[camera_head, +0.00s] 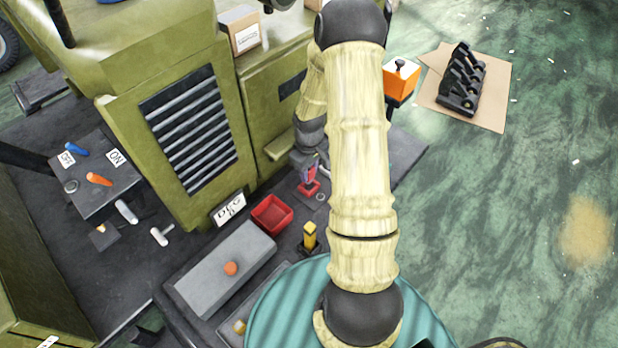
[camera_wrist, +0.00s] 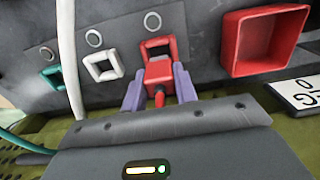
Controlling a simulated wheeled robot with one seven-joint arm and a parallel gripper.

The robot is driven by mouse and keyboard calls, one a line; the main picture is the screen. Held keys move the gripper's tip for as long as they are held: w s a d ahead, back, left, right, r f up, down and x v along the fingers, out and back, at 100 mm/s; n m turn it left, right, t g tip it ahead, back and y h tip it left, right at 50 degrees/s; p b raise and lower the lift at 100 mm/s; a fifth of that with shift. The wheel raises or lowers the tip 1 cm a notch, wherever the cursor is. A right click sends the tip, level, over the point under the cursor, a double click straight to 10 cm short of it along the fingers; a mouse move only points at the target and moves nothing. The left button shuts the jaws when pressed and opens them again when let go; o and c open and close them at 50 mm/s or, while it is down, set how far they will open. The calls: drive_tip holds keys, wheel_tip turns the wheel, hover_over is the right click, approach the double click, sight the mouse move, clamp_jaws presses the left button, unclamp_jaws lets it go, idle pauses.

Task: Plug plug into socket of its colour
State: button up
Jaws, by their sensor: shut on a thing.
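My gripper (camera_wrist: 158,88) has two purple fingers and is shut on a red plug (camera_wrist: 159,73) in the wrist view. A red square socket (camera_wrist: 145,50) stands just beyond the plug, and the plug overlaps its near side. I cannot tell whether the plug is inside it or only in front of it. A white square socket (camera_wrist: 103,66) and a green one (camera_wrist: 51,76) stand to the left in a row. In the head view my gripper (camera_head: 310,170) shows small beside my arm, with red at its tips; the plug and socket are hard to separate there.
A red open bin (camera_wrist: 268,42) stands right of the red socket, with a white lettered sign (camera_wrist: 299,93) beside it. In the head view, a yellow block (camera_head: 310,237) stands near the bin, and a grey box with an orange knob (camera_head: 231,268) lies left. A green louvred cabinet (camera_head: 171,101) rises behind.

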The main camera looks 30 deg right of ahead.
sight(309, 179)
drive_tip(key=shift+f, duration=2.05)
drive_tip(key=shift+f, duration=0.1)
drive_tip(key=shift+f, duration=0.1)
drive_tip(key=o, duration=1.1)
drive_tip(key=shift+c, duration=0.2)
wheel_tip(309, 179, up, 12)
drive_tip(key=shift+r+b, duration=0.2)
drive_tip(key=shift+b, duration=0.25)
